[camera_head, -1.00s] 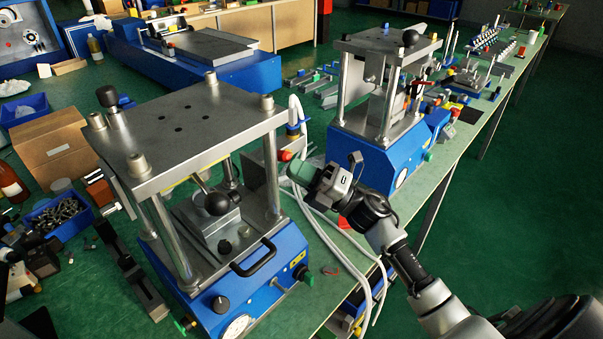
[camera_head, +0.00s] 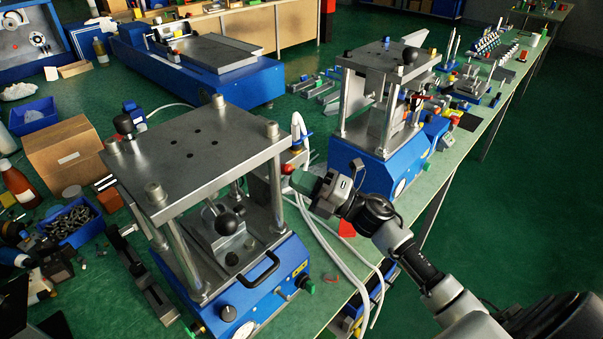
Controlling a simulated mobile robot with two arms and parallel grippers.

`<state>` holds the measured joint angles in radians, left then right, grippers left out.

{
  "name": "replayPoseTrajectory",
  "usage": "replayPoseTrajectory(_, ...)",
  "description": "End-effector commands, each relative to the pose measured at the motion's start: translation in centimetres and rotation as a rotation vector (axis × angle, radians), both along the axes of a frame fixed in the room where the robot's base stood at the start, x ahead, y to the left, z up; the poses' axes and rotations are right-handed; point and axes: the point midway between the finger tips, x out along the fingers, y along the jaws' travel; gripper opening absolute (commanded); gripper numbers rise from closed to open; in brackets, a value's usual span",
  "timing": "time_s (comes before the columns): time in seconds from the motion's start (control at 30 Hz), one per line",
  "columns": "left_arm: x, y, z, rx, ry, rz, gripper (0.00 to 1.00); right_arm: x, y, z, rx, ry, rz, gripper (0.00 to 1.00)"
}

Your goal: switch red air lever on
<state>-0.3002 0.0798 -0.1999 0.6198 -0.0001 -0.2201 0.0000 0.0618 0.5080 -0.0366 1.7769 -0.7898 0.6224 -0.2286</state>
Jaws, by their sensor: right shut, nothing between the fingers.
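A small red part, likely the red air lever (camera_head: 288,168), shows on the grey unit behind the right side of the near press. Its exact setting is too small to tell. My right gripper (camera_head: 301,181) comes in from the right, with greenish fingertips shut and empty. The tips are just right of and below the red part. I cannot tell whether they touch it. The gripper hides part of the area behind it. My left gripper is not in view.
The near press (camera_head: 200,150) with its steel top plate stands left of my gripper. A second press (camera_head: 386,60) stands behind. White hoses (camera_head: 325,245) hang below my gripper. A cardboard box (camera_head: 62,150) and a blue bin of bolts (camera_head: 68,222) are at left.

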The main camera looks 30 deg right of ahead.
Motion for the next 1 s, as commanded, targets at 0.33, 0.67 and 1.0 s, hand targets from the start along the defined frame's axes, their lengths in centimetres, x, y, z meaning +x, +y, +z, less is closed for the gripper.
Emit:
replayPoseTrajectory(0.33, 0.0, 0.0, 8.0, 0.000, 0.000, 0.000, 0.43, 0.8, 0.2, 3.4, -0.085, 0.223, 0.001, 0.00)
replayPoseTrajectory(0.67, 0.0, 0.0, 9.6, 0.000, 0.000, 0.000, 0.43, 2.3, 0.8, 4.8, -0.075, 0.213, 0.000, 0.00)
replayPoseTrajectory(1.0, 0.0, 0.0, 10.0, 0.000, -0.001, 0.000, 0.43, 3.4, 1.2, 5.8, -0.074, 0.213, 0.001, 0.00)
